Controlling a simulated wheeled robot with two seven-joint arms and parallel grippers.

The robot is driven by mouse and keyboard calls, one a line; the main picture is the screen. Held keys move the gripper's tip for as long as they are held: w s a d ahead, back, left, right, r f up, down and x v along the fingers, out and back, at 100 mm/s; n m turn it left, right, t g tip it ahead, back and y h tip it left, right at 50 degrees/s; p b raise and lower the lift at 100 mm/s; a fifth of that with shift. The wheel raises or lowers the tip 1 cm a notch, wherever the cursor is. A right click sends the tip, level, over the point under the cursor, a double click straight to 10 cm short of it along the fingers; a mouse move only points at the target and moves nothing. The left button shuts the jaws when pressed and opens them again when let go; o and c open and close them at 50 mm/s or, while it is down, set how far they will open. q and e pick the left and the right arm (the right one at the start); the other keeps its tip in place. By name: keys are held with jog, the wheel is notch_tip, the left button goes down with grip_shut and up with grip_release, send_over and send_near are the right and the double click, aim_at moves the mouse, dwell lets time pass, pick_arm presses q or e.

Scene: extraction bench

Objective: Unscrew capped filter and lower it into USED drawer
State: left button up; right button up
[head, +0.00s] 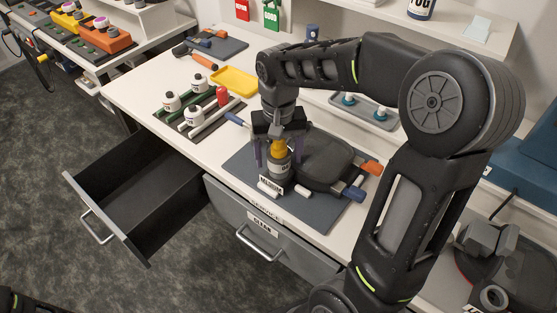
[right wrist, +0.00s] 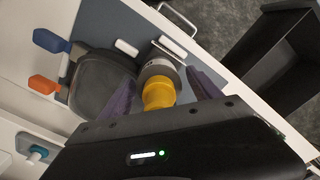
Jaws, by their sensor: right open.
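The filter, with a yellow cap (head: 279,147) and a grey body (head: 278,166), stands upright on the dark mat beside a dark rounded device (head: 323,157). My right gripper (head: 278,160) is open above it, with purple fingers on either side of the cap. In the right wrist view the yellow cap (right wrist: 158,94) and grey body (right wrist: 160,70) lie between the spread fingers (right wrist: 160,80), with gaps visible. A drawer (head: 140,190) at the left is pulled out and looks empty; its label is hidden. My left gripper is not in view.
A closed grey drawer (head: 290,262) with a label is in front of the mat (head: 320,210). A rack with white bottles (head: 196,110), a yellow tray (head: 235,81) and several tools lie left of my right arm. Blue- and orange-handled parts (head: 353,192) sit at the device's right.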

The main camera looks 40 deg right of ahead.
jog(key=m, duration=0.9)
jog(key=shift+b, duration=0.35)
jog(key=m, duration=0.9)
jog(key=shift+m+b, duration=0.3)
jog(key=shift+c, duration=0.2)
